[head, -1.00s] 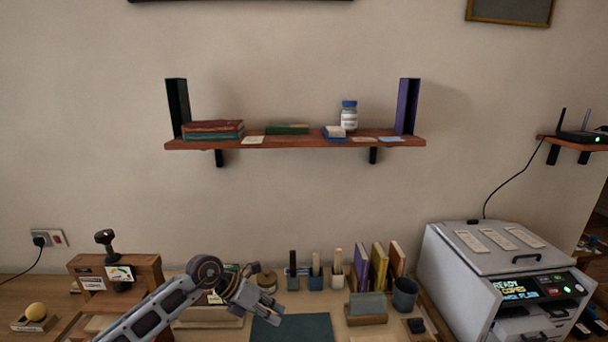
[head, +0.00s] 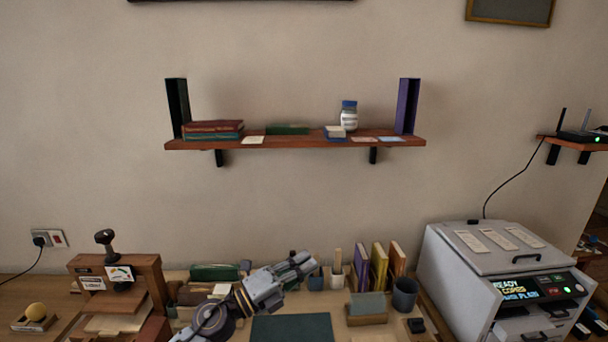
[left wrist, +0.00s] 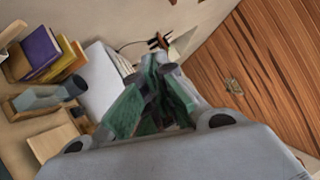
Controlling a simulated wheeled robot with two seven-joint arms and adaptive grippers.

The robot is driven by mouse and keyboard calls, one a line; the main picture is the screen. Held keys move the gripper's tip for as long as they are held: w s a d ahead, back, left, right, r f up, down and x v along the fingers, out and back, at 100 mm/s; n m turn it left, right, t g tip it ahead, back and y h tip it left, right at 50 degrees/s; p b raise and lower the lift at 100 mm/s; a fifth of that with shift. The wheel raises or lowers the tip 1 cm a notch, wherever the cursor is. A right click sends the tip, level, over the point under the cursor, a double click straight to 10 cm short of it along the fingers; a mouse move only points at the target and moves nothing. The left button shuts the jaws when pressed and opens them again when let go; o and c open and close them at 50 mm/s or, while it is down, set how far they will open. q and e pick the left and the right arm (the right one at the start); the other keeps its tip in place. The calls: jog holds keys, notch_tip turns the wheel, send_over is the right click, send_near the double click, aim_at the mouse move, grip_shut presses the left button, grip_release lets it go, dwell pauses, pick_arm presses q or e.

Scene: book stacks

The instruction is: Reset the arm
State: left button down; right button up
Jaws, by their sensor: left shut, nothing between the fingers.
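My left gripper (head: 302,262) is above the desk in the head view, left of centre, pointing right and slightly up. It is shut and empty. In the left wrist view its greenish fingers (left wrist: 150,100) are together, with nothing between them. The arm covers part of the desk behind it, including some of the pen holders. My right gripper is in neither view.
A wall shelf (head: 290,143) holds stacked books (head: 212,131), a jar (head: 349,116) and two bookends. A printer (head: 500,265) stands right.

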pick_arm(q)
jog(key=a+f+n+t+y, duration=0.3)
jog(key=a+f+n+y, duration=0.2)
jog(key=a+n+y, duration=0.55)
jog(key=a+f+n+t+y, duration=0.35)
jog(key=a+n+y, duration=0.4)
jog(key=n, duration=0.55)
jog(key=s+a+f+n+g+y, duration=0.1)
jog(key=s+a+f+n+g, duration=0.1)
jog(key=s+f+g, duration=0.3)
jog(key=s+a+f+n+g, duration=0.2)
jog(key=s+a+f+n, duration=0.1)
jog(key=f, duration=0.4)
jog(key=s+f+n+g+h, duration=0.1)
jog(key=s+f+g, duration=0.3)
jog(key=s, duration=0.4)
jog(key=s+f+n+g+h, duration=0.1)
jog(key=s+f+g, duration=0.25)
jog(key=s, duration=0.45)
notch_tip(320, 180, down, 33)
jog(key=s, duration=0.3)
jog(key=s+a+f+g, duration=0.2)
jog(key=s+a+f, duration=0.1)
jog(key=s+f, duration=1.7)
jog(key=shift+s+a+m+y, duration=0.25)
jog(key=shift+s+m, duration=0.2)
jog(key=shift+s, duration=0.55)
